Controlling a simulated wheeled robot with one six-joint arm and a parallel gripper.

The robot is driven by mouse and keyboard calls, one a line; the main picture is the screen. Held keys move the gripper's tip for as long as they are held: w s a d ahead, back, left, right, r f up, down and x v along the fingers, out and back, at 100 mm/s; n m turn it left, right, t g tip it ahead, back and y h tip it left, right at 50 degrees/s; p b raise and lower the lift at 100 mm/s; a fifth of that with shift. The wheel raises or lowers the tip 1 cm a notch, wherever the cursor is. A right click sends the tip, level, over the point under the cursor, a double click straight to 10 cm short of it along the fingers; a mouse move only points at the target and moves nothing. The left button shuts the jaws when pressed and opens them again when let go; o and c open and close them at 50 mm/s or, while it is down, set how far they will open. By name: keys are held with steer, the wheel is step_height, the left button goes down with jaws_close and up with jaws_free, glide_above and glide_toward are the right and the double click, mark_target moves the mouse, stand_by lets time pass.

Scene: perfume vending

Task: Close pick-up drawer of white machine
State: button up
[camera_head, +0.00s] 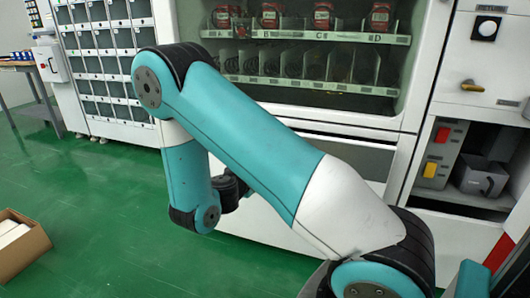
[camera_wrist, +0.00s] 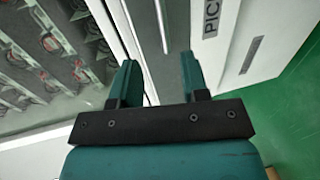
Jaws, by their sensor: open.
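The white machine (camera_head: 419,75) stands ahead in the head view, with a glass front. Below the glass is a dark horizontal gap (camera_head: 365,158), largely covered by my arm. In the wrist view, a white front panel (camera_wrist: 222,50) with the letters "PIC" and a dark slot-like strip lies at the upper right; it appears to be the pick-up drawer's front. How far the drawer stands out is unclear. My gripper (camera_wrist: 158,68) is open, with its two teal fingers apart and nothing between them. The right finger is just left of the panel in the picture; contact cannot be told.
Red-topped goods (camera_head: 322,15) and empty coils sit behind the glass. A cabinet with a red and a yellow button (camera_head: 430,169) stands at the right. A locker unit (camera_head: 108,65) is at the left, and a cardboard box (camera_head: 25,250) is on the open green floor.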

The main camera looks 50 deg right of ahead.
steer(key=x, duration=0.5)
steer(key=b+x, duration=0.1)
steer(key=x, duration=0.9)
steer(key=shift+w+d+b, duration=0.15)
steer(key=shift+w+b, duration=0.25)
steer(key=shift+w, duration=0.1)
jaws_close()
